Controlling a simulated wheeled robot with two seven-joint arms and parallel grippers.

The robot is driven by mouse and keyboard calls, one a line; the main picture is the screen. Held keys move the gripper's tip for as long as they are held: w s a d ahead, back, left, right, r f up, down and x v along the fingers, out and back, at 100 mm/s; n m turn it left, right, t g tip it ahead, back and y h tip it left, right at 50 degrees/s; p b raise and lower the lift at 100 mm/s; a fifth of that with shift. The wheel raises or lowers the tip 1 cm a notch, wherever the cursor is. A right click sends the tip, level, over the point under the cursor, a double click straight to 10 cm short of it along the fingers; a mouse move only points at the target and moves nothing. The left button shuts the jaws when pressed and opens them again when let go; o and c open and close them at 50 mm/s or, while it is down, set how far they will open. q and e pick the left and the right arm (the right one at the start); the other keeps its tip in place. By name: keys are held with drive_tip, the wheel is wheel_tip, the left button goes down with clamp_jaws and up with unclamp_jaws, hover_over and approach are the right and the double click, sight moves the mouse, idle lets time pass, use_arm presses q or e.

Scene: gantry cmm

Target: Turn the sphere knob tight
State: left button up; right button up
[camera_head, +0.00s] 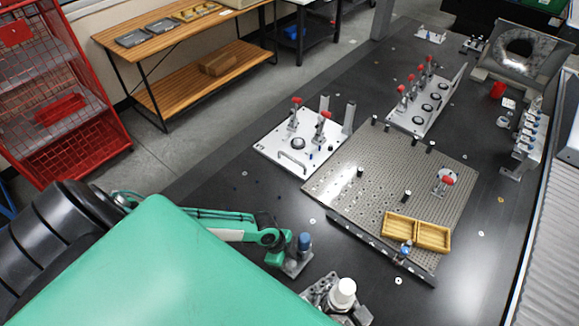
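A small blue rounded knob (304,241) stands on a grey metal block (294,266) on the dark table, near the lower middle. It looks like the task's knob, but I cannot make out its markings or how tight it is. My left gripper (278,243) comes in from the left with its green parts just left of the knob. Its fingertips are small and partly hidden, so I cannot tell whether they touch the knob or how far apart they are. My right gripper is not in view.
A grey metal fixture with a white rounded cap (343,290) stands close by at lower right. A perforated plate (345,165) with yellow trays (432,237) lies beyond. White plates (273,150) with red-tipped clamps stand behind. Bare table lies left of the perforated plate.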

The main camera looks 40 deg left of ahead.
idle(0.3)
use_arm(q)
drive_tip(key=shift+a+r, duration=0.15)
drive_tip(key=shift+r, duration=0.15)
drive_tip(key=b+v, duration=0.3)
drive_tip(key=v, duration=1)
drive_tip(key=shift+r, duration=0.1)
